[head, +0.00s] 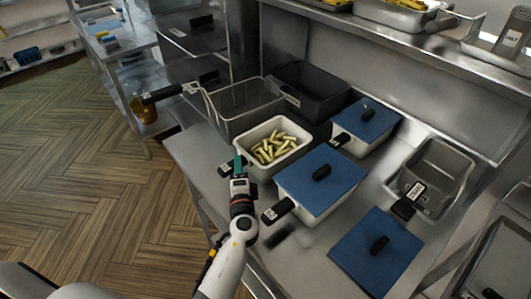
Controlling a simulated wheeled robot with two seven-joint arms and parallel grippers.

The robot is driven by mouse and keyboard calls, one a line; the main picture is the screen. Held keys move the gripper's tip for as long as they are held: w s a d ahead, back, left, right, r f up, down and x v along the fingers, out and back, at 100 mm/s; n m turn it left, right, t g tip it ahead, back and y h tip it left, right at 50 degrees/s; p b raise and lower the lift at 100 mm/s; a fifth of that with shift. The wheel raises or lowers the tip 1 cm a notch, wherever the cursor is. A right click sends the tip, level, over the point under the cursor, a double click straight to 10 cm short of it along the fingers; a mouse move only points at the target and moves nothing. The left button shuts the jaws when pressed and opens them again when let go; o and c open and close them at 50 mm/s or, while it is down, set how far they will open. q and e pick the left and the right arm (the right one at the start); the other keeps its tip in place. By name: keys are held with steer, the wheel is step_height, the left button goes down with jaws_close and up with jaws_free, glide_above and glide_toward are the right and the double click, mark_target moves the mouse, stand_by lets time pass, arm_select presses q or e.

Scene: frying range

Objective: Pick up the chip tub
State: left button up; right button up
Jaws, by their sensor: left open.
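The chip tub (296,156) is a white, open tub holding several pale yellow chips (270,148). It stands on the steel counter near its left edge. My left gripper (238,163) is at the tub's near-left corner with its jaws open. A dark piece that looks like the tub's handle (225,170) shows right beside the gripper and is partly hidden by it. I cannot tell whether the fingers are around the handle or only next to it. My right gripper is not in view.
A wire fry basket (243,121) and a black bin (312,86) stand behind the tub. Blue-lidded tubs (300,172) (365,113) stand close on its right. An empty steel tub (438,159) and a loose blue lid (361,258) lie further right. The floor at left is clear.

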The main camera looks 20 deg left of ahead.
arm_select(q)
steer(key=p+x, duration=0.1)
steer(key=x, duration=0.2)
steer(key=shift+w+a+r, duration=0.15)
steer(key=shift+w+a, duration=0.05)
steer(key=shift+a, duration=0.15)
steer(key=shift+w+a, duration=0.15)
steer(key=shift+w, duration=0.2)
jaws_close()
